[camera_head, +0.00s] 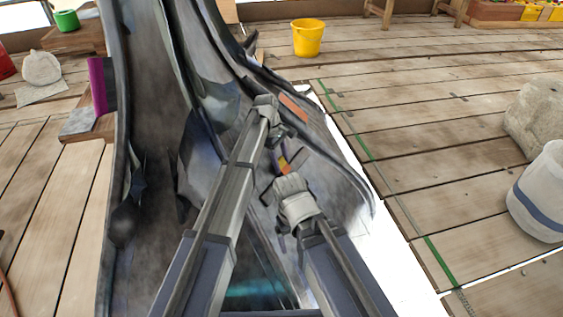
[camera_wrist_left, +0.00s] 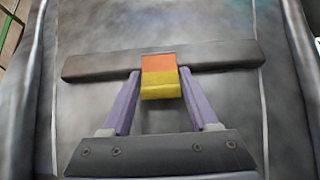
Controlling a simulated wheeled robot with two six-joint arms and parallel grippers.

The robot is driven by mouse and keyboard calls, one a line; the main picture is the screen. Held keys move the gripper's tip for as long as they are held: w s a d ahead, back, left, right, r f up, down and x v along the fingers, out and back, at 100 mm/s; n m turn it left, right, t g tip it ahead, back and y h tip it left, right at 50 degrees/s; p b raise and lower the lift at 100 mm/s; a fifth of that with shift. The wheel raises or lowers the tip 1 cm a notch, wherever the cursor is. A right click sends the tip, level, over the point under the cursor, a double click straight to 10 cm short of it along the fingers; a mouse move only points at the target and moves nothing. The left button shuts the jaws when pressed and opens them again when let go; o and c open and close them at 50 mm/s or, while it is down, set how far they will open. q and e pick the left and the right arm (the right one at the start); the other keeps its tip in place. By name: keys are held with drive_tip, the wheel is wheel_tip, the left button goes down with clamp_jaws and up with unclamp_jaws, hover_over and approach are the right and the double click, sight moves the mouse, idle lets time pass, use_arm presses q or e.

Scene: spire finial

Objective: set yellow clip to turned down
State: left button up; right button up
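The yellow clip (camera_wrist_left: 160,88) is a small block, orange on its upper part and yellow on its lower part. In the left wrist view it sits on a dark grey bar (camera_wrist_left: 95,66), and its yellow part hangs over the bar's near edge. The two purple fingers of my left gripper (camera_wrist_left: 161,73) stand on either side of it, their tips close against its sides. I cannot tell whether they press on it. In the head view my left gripper (camera_head: 281,152) is small, by a yellow patch on the finial. My right gripper (camera_head: 284,185) is just below, its fingers unclear.
The large dark finial (camera_head: 150,110) fills the middle. A yellow bucket (camera_head: 308,38) stands behind it, a pale blue-banded bucket (camera_head: 540,195) and a stone (camera_head: 538,112) at the right. Both my arms are close together. The planks (camera_head: 420,130) at right are mostly clear.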

use_arm(q)
drive_tip(key=o, duration=0.4)
drive_tip(key=shift+c, duration=0.2)
drive_tip(key=p+v, duration=0.7)
drive_tip(key=shift+r+p, duration=0.3)
drive_tip(key=shift+r, duration=0.05)
drive_tip(key=shift+a, duration=0.1)
